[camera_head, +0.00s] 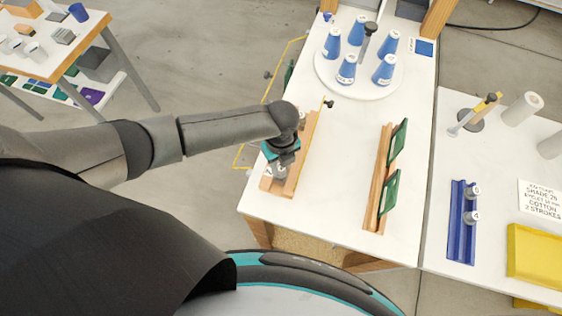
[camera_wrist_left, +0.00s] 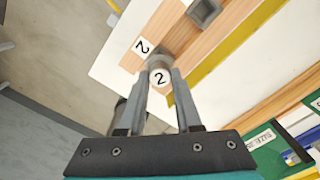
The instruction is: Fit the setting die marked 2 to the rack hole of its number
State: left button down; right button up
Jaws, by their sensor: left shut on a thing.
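My left gripper (camera_wrist_left: 161,80) is shut on the setting die marked 2 (camera_wrist_left: 160,75), whose pale round top with a black 2 shows between the fingertips. The wooden rack (camera_wrist_left: 228,28) lies below, with a white label 2 (camera_wrist_left: 144,46) beside the die. A dark grey part shows right by the die; I cannot tell whether the die is in a hole or just above it. Another grey square socket (camera_wrist_left: 205,11) is farther along the rack. In the head view, my left gripper (camera_head: 279,165) is at the near end of the wooden rack (camera_head: 303,152). My right gripper is not in view.
A wooden rail with green frames (camera_head: 385,180) stands to the right. A white turntable (camera_head: 359,91) with several blue cones is at the back. A blue rack (camera_head: 462,240) with two grey-white cylinders is on the right table. The white tabletop between rack and rail is clear.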

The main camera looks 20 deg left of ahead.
pick_arm(q)
jog(key=shift+f+b, duration=0.95)
jog(key=shift+f, duration=0.3)
jog(key=c, duration=0.5)
grip_release()
jog(key=shift+r, duration=0.1)
jog(key=shift+r+p, duration=1.4)
jog(key=shift+p, duration=0.1)
jog(key=shift+r+p, duration=0.65)
jog(key=shift+r, duration=0.5)
jog(key=shift+f, duration=0.1)
